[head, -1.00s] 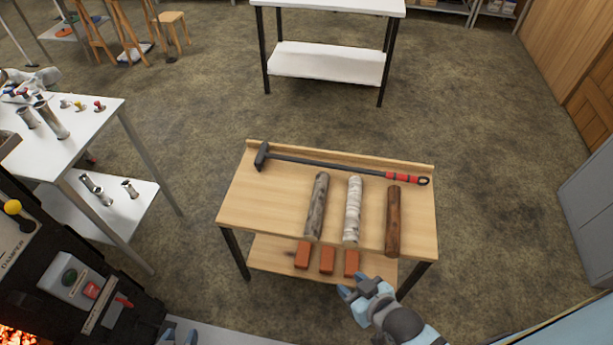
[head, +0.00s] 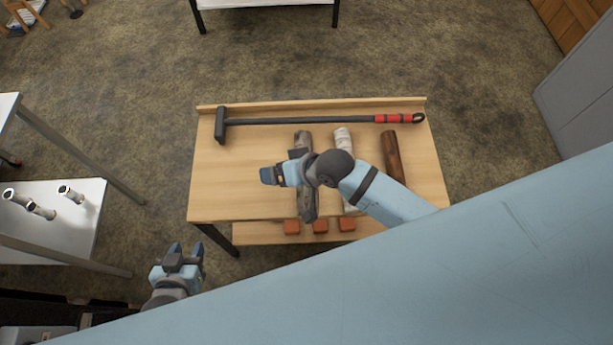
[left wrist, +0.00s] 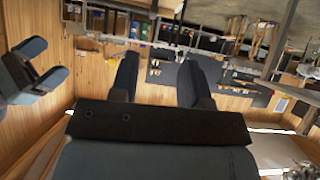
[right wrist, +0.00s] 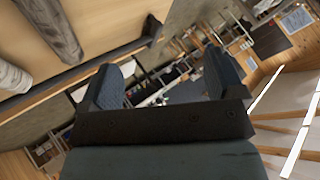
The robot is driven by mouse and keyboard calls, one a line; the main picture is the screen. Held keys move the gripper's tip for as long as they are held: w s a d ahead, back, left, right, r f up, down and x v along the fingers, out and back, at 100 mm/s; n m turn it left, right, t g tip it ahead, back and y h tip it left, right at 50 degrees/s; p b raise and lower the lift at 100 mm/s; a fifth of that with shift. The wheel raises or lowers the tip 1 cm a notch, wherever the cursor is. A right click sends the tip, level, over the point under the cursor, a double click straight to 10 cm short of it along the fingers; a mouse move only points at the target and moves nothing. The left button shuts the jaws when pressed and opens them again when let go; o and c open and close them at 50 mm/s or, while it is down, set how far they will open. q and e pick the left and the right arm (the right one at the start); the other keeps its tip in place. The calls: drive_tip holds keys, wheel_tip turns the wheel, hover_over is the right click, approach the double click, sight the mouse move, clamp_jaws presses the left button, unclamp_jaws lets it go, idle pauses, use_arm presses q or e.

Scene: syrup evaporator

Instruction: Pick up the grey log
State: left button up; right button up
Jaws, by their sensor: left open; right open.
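The grey log (head: 305,205), mottled dark grey, lies on the wooden table, partly hidden behind my right arm. The pale birch log (head: 343,138) and the brown log (head: 392,155) lie to its right. My right gripper (head: 272,175) is open and empty, above the table just left of the grey log. In the right wrist view the grey log (right wrist: 50,28) shows at the upper left, outside the open fingers (right wrist: 164,82). My left gripper (head: 187,250) is open and empty, left of the table's front; its fingers (left wrist: 158,80) are apart.
A long red-handled hammer (head: 300,121) lies along the wooden table's (head: 215,180) raised back edge. Several orange bricks (head: 320,226) sit on its lower shelf. A white shelf (head: 70,235) with metal cylinders stands at the left. Floor shows between them.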

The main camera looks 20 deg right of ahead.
drive_tip(key=w+d+f+m+g+h+b, duration=0.1)
drive_tip(key=w+d+f+g+h+b, duration=0.1)
drive_tip(key=f+b, duration=0.2)
drive_tip(key=w+d+f+m+g+h+b, duration=0.1)
drive_tip(key=w+d+f+g+h+b, duration=0.1)
drive_tip(key=f+b, duration=0.2)
drive_tip(key=w+d+f+m+g+h+b, duration=0.2)
drive_tip(key=f+b, duration=0.3)
drive_tip(key=shift+w+d+f+h, duration=0.1)
drive_tip(key=shift+w+d+h, duration=0.15)
drive_tip(key=shift+w+h, duration=0.15)
drive_tip(key=shift+f, duration=0.55)
drive_tip(key=f+b, duration=0.1)
drive_tip(key=f, duration=0.1)
drive_tip(key=d+f, duration=0.1)
drive_tip(key=f, duration=0.1)
drive_tip(key=shift+w+f+b, duration=0.1)
drive_tip(key=shift+f+b, duration=0.1)
drive_tip(key=shift+b, duration=0.2)
drive_tip(key=shift+f, duration=0.4)
use_arm(q)
wheel_tip(320, 180, down, 9)
drive_tip(key=w+d, duration=0.1)
drive_tip(key=shift+w+f+t+h, duration=0.2)
drive_tip(key=shift+w+t+h, duration=0.1)
drive_tip(key=shift+h, duration=0.1)
drive_tip(key=shift+d, duration=0.1)
